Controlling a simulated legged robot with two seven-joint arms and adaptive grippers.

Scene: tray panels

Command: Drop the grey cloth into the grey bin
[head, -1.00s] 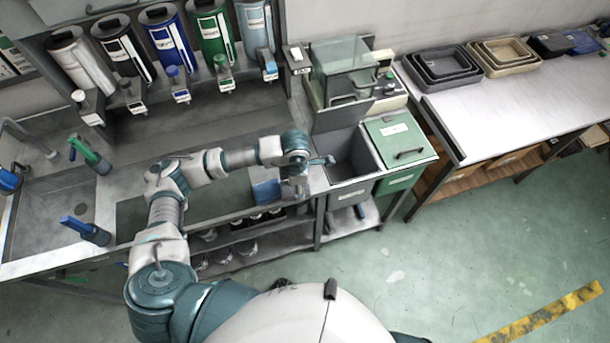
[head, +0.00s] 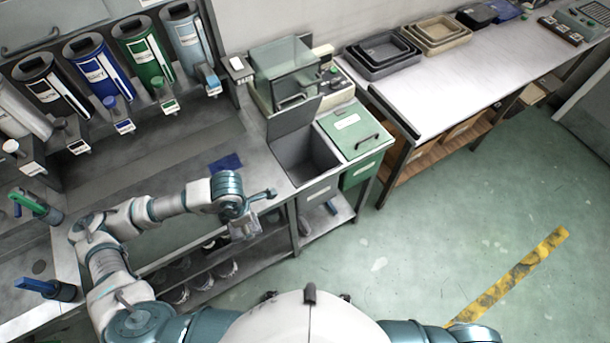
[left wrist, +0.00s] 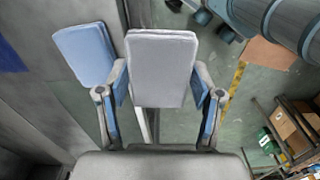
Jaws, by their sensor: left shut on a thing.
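My left gripper (head: 245,226) hangs just in front of the counter edge, left of the grey bin. In the left wrist view the gripper (left wrist: 162,108) is shut on the grey cloth (left wrist: 162,68), a flat pale pad between the two fingers. In the head view the cloth is too small to tell from the gripper. The grey bin (head: 318,193) stands open, its lid (head: 292,124) raised at the back and its inside dark. The gripper is apart from the bin, not over it. My right gripper is out of view.
A green lidded bin (head: 352,134) stands right of the grey bin. A dark blue cloth (head: 226,162) lies on the counter. A clear-sided box (head: 285,72) stands behind. The floor to the right is open.

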